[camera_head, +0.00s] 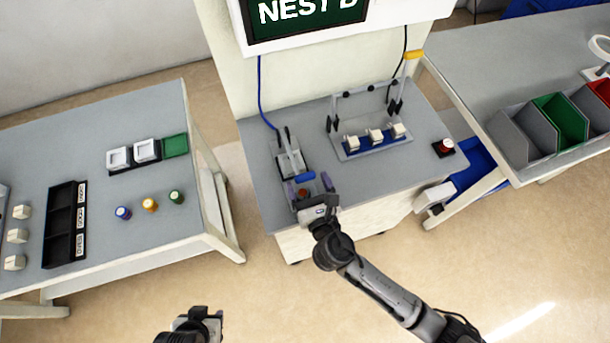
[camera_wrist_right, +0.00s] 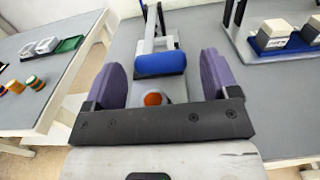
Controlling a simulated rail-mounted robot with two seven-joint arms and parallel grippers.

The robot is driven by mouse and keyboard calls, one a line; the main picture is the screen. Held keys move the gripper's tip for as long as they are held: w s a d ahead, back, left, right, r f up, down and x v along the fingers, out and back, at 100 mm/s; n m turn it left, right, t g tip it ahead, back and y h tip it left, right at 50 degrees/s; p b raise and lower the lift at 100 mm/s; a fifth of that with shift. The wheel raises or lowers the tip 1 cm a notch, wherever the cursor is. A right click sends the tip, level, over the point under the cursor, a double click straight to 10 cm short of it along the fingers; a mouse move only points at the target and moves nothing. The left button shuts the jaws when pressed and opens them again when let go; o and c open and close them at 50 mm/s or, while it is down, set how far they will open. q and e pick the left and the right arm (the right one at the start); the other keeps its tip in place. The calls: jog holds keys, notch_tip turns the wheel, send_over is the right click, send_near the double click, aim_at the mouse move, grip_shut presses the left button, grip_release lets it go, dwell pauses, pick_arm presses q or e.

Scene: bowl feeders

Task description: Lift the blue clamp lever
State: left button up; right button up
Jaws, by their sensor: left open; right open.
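The blue clamp lever (camera_head: 305,176) has a blue cylindrical handle. It belongs to the fixture (camera_head: 291,160) on the left of the middle bench. My right gripper (camera_head: 309,186) is open at the near end of this fixture. In the right wrist view the lever's handle (camera_wrist_right: 160,64) shows between the two purple fingers of my right gripper (camera_wrist_right: 163,77), with a gap on each side. I cannot tell how far ahead of the fingertips it lies. My left gripper (camera_head: 203,315) is open and empty at the bottom edge, away from the benches.
An orange-red round part (camera_wrist_right: 152,99) shows just below the handle. A red button (camera_head: 445,147) sits at the bench's right. The left table (camera_head: 100,220) holds trays and coloured pieces.

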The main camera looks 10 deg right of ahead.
jog(key=shift+w+a, duration=0.2)
jog(key=shift+w, duration=1.05)
